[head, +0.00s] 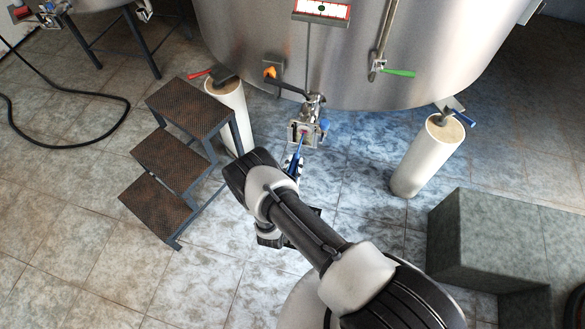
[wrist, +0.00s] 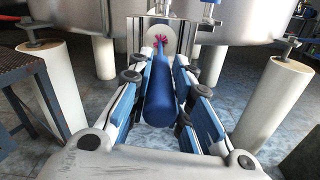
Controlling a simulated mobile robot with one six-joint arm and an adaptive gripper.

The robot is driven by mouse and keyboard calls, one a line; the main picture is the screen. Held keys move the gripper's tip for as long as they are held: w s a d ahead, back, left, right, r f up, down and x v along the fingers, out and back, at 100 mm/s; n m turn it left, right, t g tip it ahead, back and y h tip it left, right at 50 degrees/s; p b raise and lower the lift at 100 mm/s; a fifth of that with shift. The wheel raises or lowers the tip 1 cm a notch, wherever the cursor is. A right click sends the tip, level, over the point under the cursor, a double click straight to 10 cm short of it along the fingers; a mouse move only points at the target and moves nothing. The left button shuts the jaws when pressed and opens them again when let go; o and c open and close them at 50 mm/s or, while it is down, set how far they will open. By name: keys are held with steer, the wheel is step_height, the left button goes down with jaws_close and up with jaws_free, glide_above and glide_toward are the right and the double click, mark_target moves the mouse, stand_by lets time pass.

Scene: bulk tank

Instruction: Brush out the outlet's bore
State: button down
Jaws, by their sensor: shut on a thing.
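My gripper (wrist: 163,72) is shut on the blue handle of a brush (wrist: 159,98), which points forward, away from the wrist. In the head view the gripper (head: 292,166) is low in front of the tank, and the blue brush (head: 299,146) shows beyond it. The brush's pink bristles (wrist: 161,41) are at the pale round mouth of the outlet (wrist: 158,30), roughly in line with it. I cannot tell how far the bristles are inside the bore. The outlet (head: 306,128) hangs at the tank's lower front, partly hidden by the brush.
The steel tank (head: 330,65) stands on pale legs, one left (head: 229,112) and one right (head: 426,155) of the outlet. Rusty steps (head: 170,155) stand close on the left. A grey-green block (head: 490,238) is at the right. A black hose (head: 75,145) lies far left. Tiled floor is clear between.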

steer(key=v, duration=0.6)
steer(key=shift+s+p, duration=0.3)
steer(key=shift+p, duration=0.05)
stand_by(0.3)
steer(key=shift+w, duration=0.1)
steer(key=shift+b+x, duration=0.35)
steer(key=shift+x, duration=2.85)
steer(key=shift+a, duration=0.1)
steer(key=v, duration=0.6)
steer(key=shift+s+p, duration=0.25)
steer(key=shift+p, duration=0.1)
steer(key=shift+w, duration=0.1)
steer(key=shift+b+x, duration=0.35)
steer(key=shift+x, duration=2.8)
